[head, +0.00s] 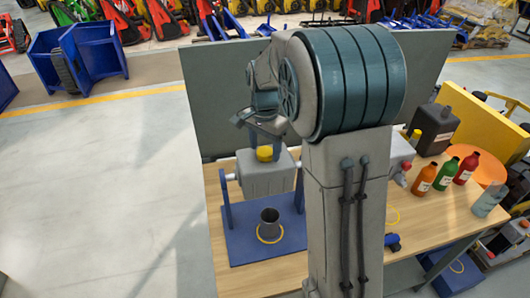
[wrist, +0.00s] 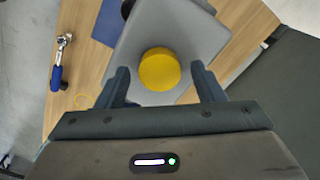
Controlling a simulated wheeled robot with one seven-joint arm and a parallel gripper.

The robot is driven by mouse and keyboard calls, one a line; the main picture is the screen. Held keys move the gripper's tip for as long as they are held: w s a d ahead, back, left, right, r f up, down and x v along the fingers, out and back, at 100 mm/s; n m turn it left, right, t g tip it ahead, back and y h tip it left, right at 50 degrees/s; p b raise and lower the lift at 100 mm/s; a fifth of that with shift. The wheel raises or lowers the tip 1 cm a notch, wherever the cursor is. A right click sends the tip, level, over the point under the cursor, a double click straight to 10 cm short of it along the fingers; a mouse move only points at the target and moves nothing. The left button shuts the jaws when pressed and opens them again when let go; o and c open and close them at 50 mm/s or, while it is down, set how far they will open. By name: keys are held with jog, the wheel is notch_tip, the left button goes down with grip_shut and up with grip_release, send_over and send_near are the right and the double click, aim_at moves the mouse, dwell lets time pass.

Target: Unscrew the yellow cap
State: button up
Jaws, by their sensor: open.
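The yellow cap (head: 265,153) sits on top of a grey box-shaped tank (head: 262,180), which is held between blue posts on a blue base. In the wrist view the round yellow cap (wrist: 160,69) lies just beyond and between the fingertips, on the grey tank top (wrist: 200,35). My gripper (wrist: 162,80) is open and empty, with one dark finger on each side of the cap; I cannot tell whether they touch it. In the head view my gripper (head: 262,128) is just above the cap, partly hidden by my arm.
A dark cup (head: 269,218) with a yellow ring stands on the blue base. Orange (head: 426,178), green (head: 446,174) and red bottles (head: 467,168) and a black canister (head: 434,130) stand at the right. A blue-handled tool (wrist: 58,65) lies on the wooden table. A grey panel (head: 215,100) stands behind.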

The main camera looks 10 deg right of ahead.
jog(key=m, duration=0.4)
jog(key=shift+m+p, duration=0.3)
jog(key=shift+p, duration=0.1)
jog(key=shift+m, duration=1.3)
jog(key=shift+p, duration=0.3)
jog(key=c, duration=0.8)
jog(key=shift+o, duration=0.2)
jog(key=n, duration=0.4)
jog(key=shift+b, duration=0.35)
jog(key=n, duration=0.3)
jog(key=shift+n+b, duration=0.3)
jog(key=shift+n, duration=1.1)
